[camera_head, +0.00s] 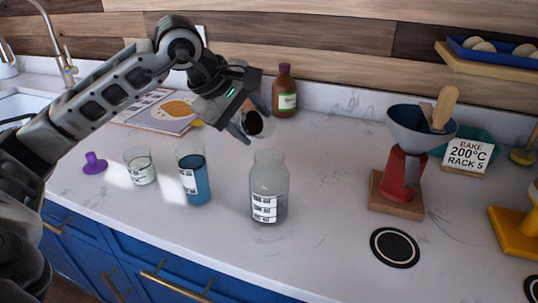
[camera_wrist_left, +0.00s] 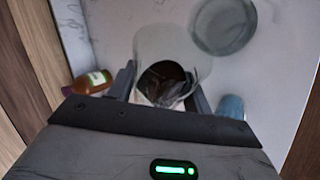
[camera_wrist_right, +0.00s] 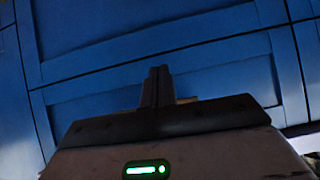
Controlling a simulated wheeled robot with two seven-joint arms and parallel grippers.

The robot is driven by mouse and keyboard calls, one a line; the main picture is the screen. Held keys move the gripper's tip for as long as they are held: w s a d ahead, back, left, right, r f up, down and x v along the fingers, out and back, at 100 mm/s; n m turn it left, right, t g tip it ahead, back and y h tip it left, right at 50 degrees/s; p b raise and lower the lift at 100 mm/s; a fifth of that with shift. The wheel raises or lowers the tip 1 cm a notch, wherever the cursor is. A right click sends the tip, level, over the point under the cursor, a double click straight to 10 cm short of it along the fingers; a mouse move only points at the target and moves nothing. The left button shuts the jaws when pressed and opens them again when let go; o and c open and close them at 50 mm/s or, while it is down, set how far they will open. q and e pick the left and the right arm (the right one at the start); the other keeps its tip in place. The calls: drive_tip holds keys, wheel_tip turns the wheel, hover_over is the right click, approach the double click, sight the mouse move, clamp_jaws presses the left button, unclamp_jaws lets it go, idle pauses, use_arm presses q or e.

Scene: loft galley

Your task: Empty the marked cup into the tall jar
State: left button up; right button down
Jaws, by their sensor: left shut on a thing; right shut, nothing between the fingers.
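My left gripper (camera_head: 246,122) is shut on a clear cup (camera_head: 265,110) with something dark inside. It holds the cup tilted in the air, above and just behind the tall jar (camera_head: 269,183). The cup also shows between the fingers in the left wrist view (camera_wrist_left: 172,45), with the jar (camera_wrist_left: 223,25) beyond it. The jar is clear, stands upright on the counter and has a white label with several lines. I cannot make out a mark on the held cup. My right gripper (camera_wrist_right: 158,72) shows only in the right wrist view, shut and empty before blue cabinet fronts.
A blue-filled glass (camera_head: 193,178) and a short clear glass (camera_head: 140,167) stand left of the jar. A brown bottle (camera_head: 285,92) stands behind. A red stand with a funnel (camera_head: 400,175) and a round black mat (camera_head: 395,248) are at right. Counter between jar and stand is clear.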

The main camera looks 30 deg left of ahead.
sight(257, 109)
use_arm(q)
drive_tip(key=shift+f+y, duration=0.1)
drive_tip(key=shift+y, duration=0.2)
drive_tip(key=shift+s+d+r+t, duration=0.1)
drive_tip(key=shift+d+r+t, duration=0.1)
drive_tip(key=shift+t, duration=0.1)
use_arm(e)
drive_tip(key=shift+w+a+r, duration=0.1)
drive_tip(key=shift+w+r, duration=0.1)
use_arm(q)
drive_tip(key=shift+s+d+r+m+y, duration=0.15)
drive_tip(key=shift+d+r+m+y, duration=0.1)
drive_tip(key=shift+m+y, duration=0.25)
use_arm(e)
drive_tip(key=shift+f, duration=0.15)
use_arm(q)
drive_tip(key=shift+d+r+t+y, duration=0.1)
drive_tip(key=shift+r+t+y, duration=0.1)
drive_tip(key=shift+t+y, duration=0.2)
use_arm(e)
drive_tip(key=shift+s, duration=0.25)
use_arm(q)
drive_tip(key=shift+s+d+r+m+t+y, duration=0.2)
drive_tip(key=shift+r+m+t+y, duration=0.25)
drive_tip(key=shift+y, duration=0.25)
use_arm(e)
drive_tip(key=shift+w, duration=0.3)
idle(0.3)
